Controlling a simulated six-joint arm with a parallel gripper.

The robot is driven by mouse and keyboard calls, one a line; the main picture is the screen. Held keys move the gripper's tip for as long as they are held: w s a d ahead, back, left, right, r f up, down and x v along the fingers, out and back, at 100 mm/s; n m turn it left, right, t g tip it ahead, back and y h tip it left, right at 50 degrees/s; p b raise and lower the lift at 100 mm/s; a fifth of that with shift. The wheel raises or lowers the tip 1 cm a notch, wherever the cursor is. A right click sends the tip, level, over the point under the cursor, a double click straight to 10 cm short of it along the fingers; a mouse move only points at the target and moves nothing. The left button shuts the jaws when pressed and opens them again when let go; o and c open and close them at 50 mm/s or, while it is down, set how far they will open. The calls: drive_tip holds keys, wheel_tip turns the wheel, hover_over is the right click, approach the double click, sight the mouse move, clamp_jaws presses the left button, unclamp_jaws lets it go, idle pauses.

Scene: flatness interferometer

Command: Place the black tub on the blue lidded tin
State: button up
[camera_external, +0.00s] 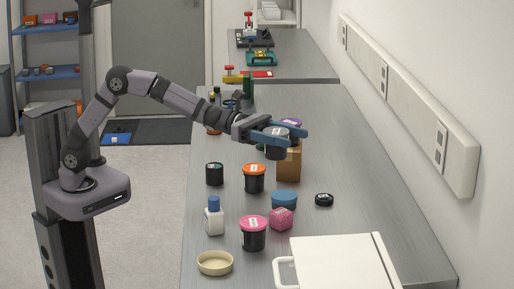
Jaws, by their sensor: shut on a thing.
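My gripper (290,135), with blue fingers, is shut on a black tub (276,153) and holds it above the bench. The tub looks roughly upright, and the fingers hide part of its upper side. The blue lidded tin (284,200) stands on the bench nearer the camera than my gripper, low and with nothing on its lid. The held tub is apart from the tin, in front of a brown block in the picture.
The brown block (289,167) stands behind the tin.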

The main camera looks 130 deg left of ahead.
drive_tip(key=a+f+n+y, duration=0.2)
drive_tip(key=a+y, duration=0.1)
drive_tip(key=a, duration=0.2)
drive_tip(key=p, duration=0.2)
hover_over(295, 197)
wheel_tip(295, 197, down, 11)
drive_tip(key=shift+w+a+g+y, duration=0.15)
drive_tip(key=shift+w+g+y, duration=0.1)
drive_tip(key=shift+g+y, duration=0.15)
drive_tip(key=shift+f+b, duration=0.25)
drive_tip(key=shift+b, duration=0.05)
drive_tip(key=o, duration=1.1)
drive_tip(key=shift+r+p, duration=0.25)
drive_tip(key=shift+p, duration=0.15)
drive_tip(key=shift+s+f, duration=0.1)
drive_tip(key=shift+s, duration=0.25)
drive_tip(key=b+v, duration=0.3)
drive_tip(key=v, duration=0.8)
drive_tip(key=shift+s, duration=0.1)
